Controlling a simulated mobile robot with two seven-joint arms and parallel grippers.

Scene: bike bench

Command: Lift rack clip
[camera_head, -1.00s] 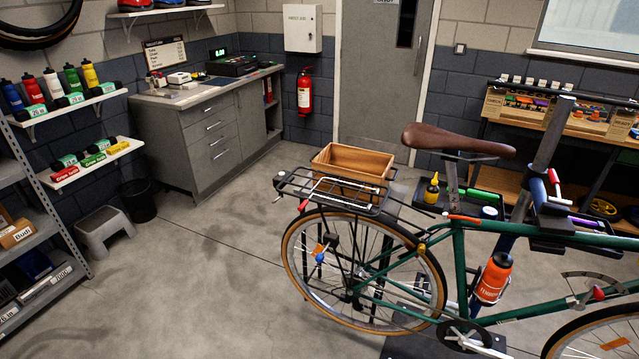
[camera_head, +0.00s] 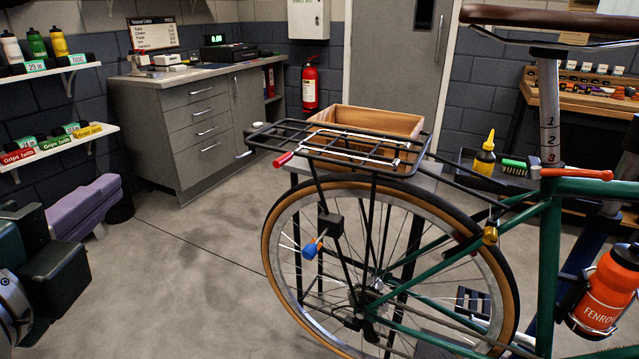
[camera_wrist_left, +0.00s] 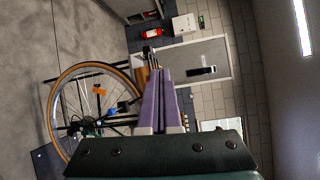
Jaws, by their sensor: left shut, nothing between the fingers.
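The black rear rack (camera_head: 330,148) sits above the bicycle's rear wheel in the head view. A thin silver wire clip (camera_head: 352,158) lies along its top. A red tip (camera_head: 283,159) sticks out at the rack's left front side; I cannot tell for sure whether it belongs to the clip. My left gripper (camera_head: 114,190) has purple fingers. It is shut and empty, well to the left of the rack and apart from it. In the left wrist view its fingers (camera_wrist_left: 157,85) lie together, pointing toward the rack area, and hide part of it. My right gripper is not in view.
A wooden crate (camera_head: 370,120) stands just behind the rack. The rear wheel (camera_head: 270,250) and green frame (camera_head: 548,240) fill the lower right. A grey cabinet (camera_head: 190,120) stands behind. The floor between my left gripper and the wheel is clear.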

